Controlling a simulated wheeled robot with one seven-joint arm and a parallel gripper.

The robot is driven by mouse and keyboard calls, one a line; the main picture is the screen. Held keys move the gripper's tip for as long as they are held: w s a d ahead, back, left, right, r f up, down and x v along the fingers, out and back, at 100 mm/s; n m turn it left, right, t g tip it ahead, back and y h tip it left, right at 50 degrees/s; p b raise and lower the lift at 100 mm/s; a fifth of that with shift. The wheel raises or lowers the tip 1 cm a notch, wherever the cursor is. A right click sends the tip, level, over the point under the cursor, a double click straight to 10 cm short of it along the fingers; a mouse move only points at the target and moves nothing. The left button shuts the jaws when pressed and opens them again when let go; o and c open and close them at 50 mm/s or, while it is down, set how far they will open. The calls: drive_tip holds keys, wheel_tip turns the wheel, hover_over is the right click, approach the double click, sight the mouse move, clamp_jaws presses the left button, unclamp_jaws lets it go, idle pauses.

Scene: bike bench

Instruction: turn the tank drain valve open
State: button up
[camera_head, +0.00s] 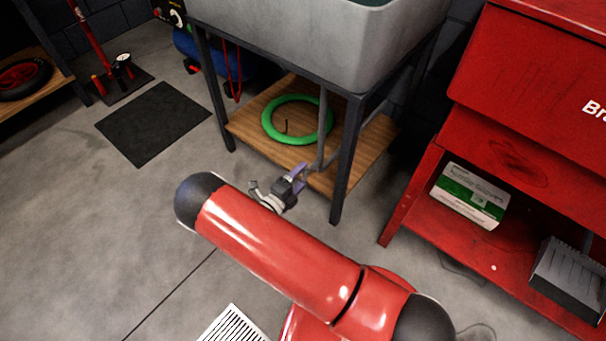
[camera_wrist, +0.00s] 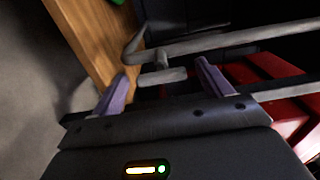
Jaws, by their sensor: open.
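The grey tank (camera_head: 300,40) stands on a dark metal frame, with a grey drain pipe (camera_head: 322,130) running down below it. In the wrist view the pipe (camera_wrist: 230,40) crosses the picture, and a short grey bar (camera_wrist: 162,77), which looks like the drain valve's handle, lies between my fingertips. My gripper (camera_head: 299,173) is just in front of the pipe's lower end, by the shelf's front edge. In the wrist view my gripper (camera_wrist: 162,74) has its two purple fingers apart, one on each side of the bar. I cannot tell if either finger touches it.
A wooden shelf (camera_head: 245,126) under the tank holds a green ring (camera_head: 268,128). A dark frame leg (camera_head: 341,180) stands close to the right of my gripper. A red cabinet (camera_head: 410,190) is farther right. The floor to the left is open, with a black mat (camera_head: 153,122).

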drive_tip(key=v, duration=0.6)
idle(0.4)
